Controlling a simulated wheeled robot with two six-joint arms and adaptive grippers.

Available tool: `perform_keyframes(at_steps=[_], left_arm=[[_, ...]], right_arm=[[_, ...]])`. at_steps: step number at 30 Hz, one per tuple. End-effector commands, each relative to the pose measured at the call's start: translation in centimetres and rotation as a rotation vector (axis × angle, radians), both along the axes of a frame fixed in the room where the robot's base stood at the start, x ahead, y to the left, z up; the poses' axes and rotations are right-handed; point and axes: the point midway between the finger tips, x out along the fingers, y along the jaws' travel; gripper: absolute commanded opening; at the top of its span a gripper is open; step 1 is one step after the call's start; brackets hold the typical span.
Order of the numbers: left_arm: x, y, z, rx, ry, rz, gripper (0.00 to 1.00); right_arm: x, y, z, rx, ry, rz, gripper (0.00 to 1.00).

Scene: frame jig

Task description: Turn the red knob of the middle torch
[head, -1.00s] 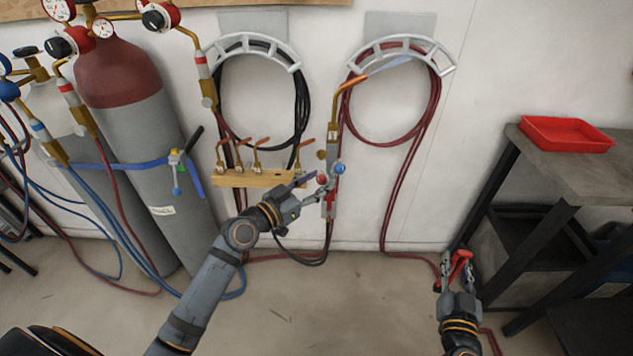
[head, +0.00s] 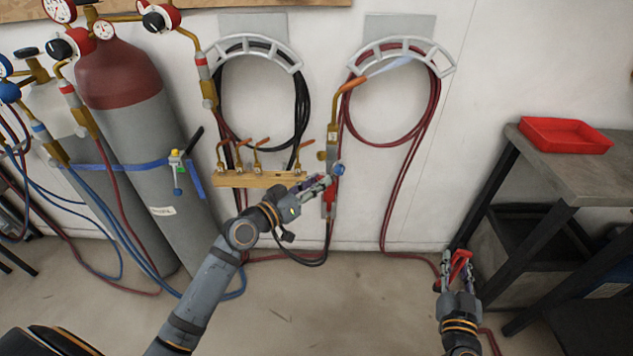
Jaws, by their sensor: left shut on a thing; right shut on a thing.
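A brass torch (head: 333,140) stands upright against the wall, its bent copper tip pointing up right with a pale blue flame (head: 390,70). A blue knob (head: 339,169) shows on its right side, and the lower body is red and grey. My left gripper (head: 326,181) is at the torch body, shut at the place of the red knob, which its fingers now mostly hide. My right gripper (head: 459,270) is shut on a red-handled tool (head: 461,262) low at the right, apart from the torch.
A wooden rack (head: 245,179) with several small brass nozzles is left of the torch. Black and red hoses hang on wall hangers. Gas cylinders (head: 150,130) stand at the left. A workbench (head: 580,165) with a red tray (head: 565,135) is at the right.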

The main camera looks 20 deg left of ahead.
Motion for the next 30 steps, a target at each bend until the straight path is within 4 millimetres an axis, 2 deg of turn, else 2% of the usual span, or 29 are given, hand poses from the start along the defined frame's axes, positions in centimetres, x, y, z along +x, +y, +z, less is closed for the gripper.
perform_keyframes(at_steps=[3,11,12,16,26,30], left_arm=[[0.0,0.0,0.0,-0.056,0.031,0.000,0.00],[0.0,0.0,0.0,-0.061,0.034,0.000,0.00],[0.0,0.0,0.0,-0.061,0.034,0.000,0.28],[0.0,0.0,0.0,-0.061,0.033,0.000,0.46],[-0.2,0.1,-0.1,-0.057,0.033,0.001,0.46],[-1.6,0.9,-0.1,-0.051,0.033,0.001,0.46]], right_arm=[[0.0,0.0,0.2,0.000,0.000,0.000,0.00],[0.0,0.0,0.2,0.000,0.000,0.000,0.00],[0.0,0.0,0.2,0.000,0.000,0.000,0.00],[0.0,0.0,0.2,0.000,0.000,0.000,0.00],[0.0,0.0,0.2,0.000,0.000,0.000,0.00],[0.0,0.0,0.2,0.000,0.000,0.000,0.00]])
